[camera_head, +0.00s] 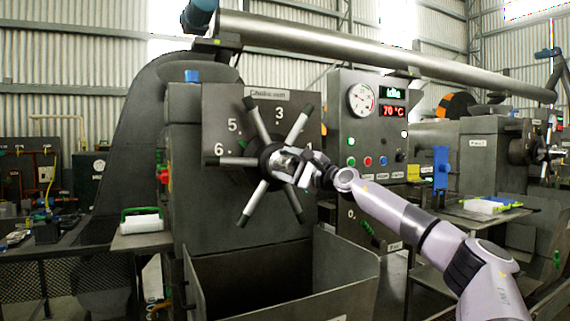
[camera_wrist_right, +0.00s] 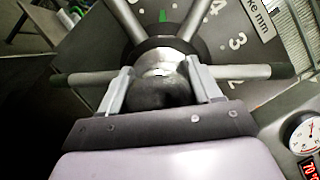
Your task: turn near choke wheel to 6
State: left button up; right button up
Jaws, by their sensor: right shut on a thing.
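The near choke wheel (camera_head: 228,161) has several metal spokes with dark grips and stands on the near press's front plate (camera_head: 215,105). The plate carries a "Choke mm" label and numbers; 3, 5 and 6 read clearly in the head view. One spoke points left, just below the 6. A small green mark shows on the dial between two spokes in the wrist view (camera_wrist_right: 162,15); its exact reading is unclear. My right gripper (camera_head: 290,165) is at the wheel's centre, its fingers shut on either side of the hub (camera_wrist_right: 160,65). My left gripper is not in view.
An open metal bin (camera_head: 335,268) stands below the wheel. A control panel (camera_head: 345,130) with a gauge, buttons and a "70 °C" display is right of the wheel. A side shelf with a green-handled white item (camera_head: 142,222) is at left. Another press (camera_head: 480,160) stands further right.

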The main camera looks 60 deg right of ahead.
jog(key=n+p, duration=0.1)
jog(key=n, duration=0.1)
jog(key=shift+a+f+n+g, duration=0.1)
jog(key=shift+n+g, duration=0.2)
jog(key=shift+n, duration=0.1)
jog(key=shift+f+n+y, duration=0.1)
jog(key=shift+n+y, duration=0.3)
jog(key=shift+n, duration=0.1)
jog(key=shift+g, duration=0.3)
jog(key=o, duration=1.4)
